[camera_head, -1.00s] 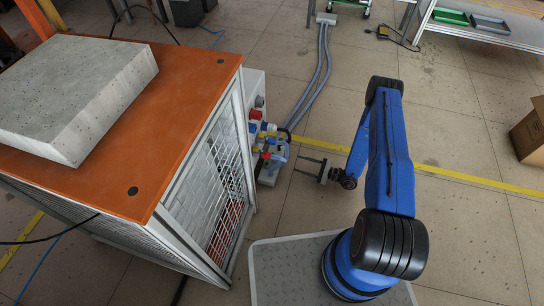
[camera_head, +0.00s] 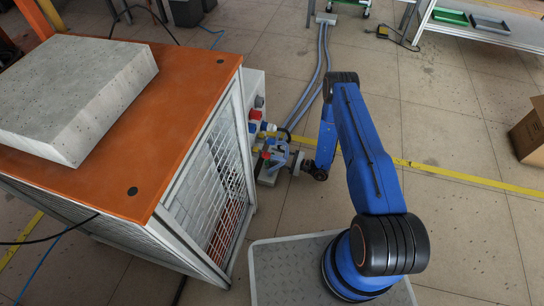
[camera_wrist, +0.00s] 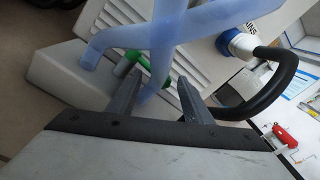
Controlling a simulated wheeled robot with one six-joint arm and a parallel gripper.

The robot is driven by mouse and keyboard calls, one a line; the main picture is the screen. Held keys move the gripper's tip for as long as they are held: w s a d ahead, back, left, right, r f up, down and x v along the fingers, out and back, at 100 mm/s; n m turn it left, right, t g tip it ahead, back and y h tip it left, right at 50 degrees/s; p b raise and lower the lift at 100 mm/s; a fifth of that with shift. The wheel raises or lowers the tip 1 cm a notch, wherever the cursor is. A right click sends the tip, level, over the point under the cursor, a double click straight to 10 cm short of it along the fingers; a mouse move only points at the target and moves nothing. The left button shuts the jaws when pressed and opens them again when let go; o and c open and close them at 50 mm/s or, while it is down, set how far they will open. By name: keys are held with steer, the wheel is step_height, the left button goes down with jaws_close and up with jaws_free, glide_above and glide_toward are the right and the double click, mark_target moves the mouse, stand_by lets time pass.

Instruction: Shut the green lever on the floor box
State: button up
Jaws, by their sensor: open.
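The green lever (camera_wrist: 138,60) shows in the wrist view, just beyond the fingertips and partly hidden behind translucent blue hoses. It sits on a grey floor box (camera_wrist: 70,78) beside the heater. In the head view the box (camera_head: 268,174) is low at the heater's right side, and I cannot make out the lever there. My gripper (camera_wrist: 158,80) is open, its two fingers on either side of a blue hose in the picture and pointing towards the lever. I cannot tell whether the fingers touch anything. In the head view my gripper (camera_head: 297,165) is at the box's right side.
The heater cabinet (camera_head: 190,130) with an orange top stands left of the box. A black cable (camera_wrist: 285,85) with a blue plug (camera_wrist: 236,43) curves right of the fingers. Grey hoses (camera_head: 308,95) run over the floor behind.

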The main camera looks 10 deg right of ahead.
steer(key=shift+x, duration=1.05)
jaws_close()
steer(key=shift+w+a+n+g+y, duration=0.15)
steer(key=shift+n+g+y, duration=0.1)
steer(key=shift+n+g, duration=0.25)
steer(key=shift+w+a+n+g+y, duration=0.15)
steer(key=shift+n+g+y, duration=0.15)
steer(key=shift+g, duration=0.4)
steer(key=shift+a+n+g+y, duration=0.3)
steer(key=shift+n+g, duration=0.5)
steer(key=shift+g, duration=0.4)
jaws_free()
steer(key=shift+r, duration=0.1)
